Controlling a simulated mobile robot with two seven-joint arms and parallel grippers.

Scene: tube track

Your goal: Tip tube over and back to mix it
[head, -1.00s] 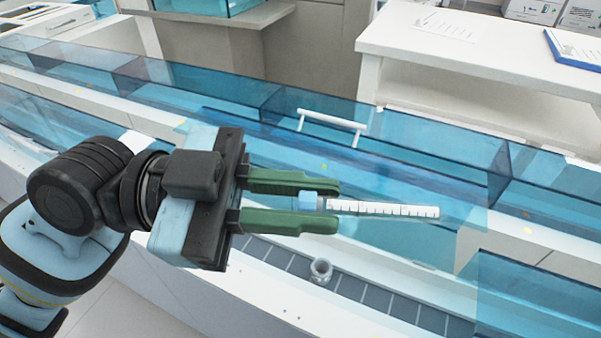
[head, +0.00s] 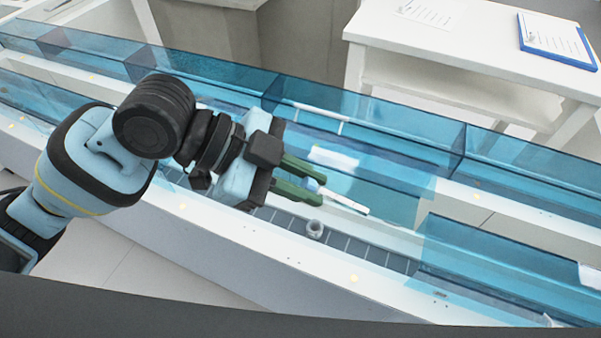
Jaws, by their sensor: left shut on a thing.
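My left gripper (head: 302,188) has green fingers and is shut on the tube (head: 343,200) near its light blue cap (head: 311,184). The white, graduated end of the tube points away from the fingers, to the right and slightly down in the head view. The tube is held above the track, tilted close to lying flat. Part of the cap is hidden between the fingers. My right gripper is not in view.
A grey slatted track (head: 345,243) runs below the gripper, with a small grey ring-shaped holder (head: 314,229) on it. Blue transparent panels (head: 400,150) line the track. A white table (head: 470,50) with a blue clipboard (head: 556,42) stands behind.

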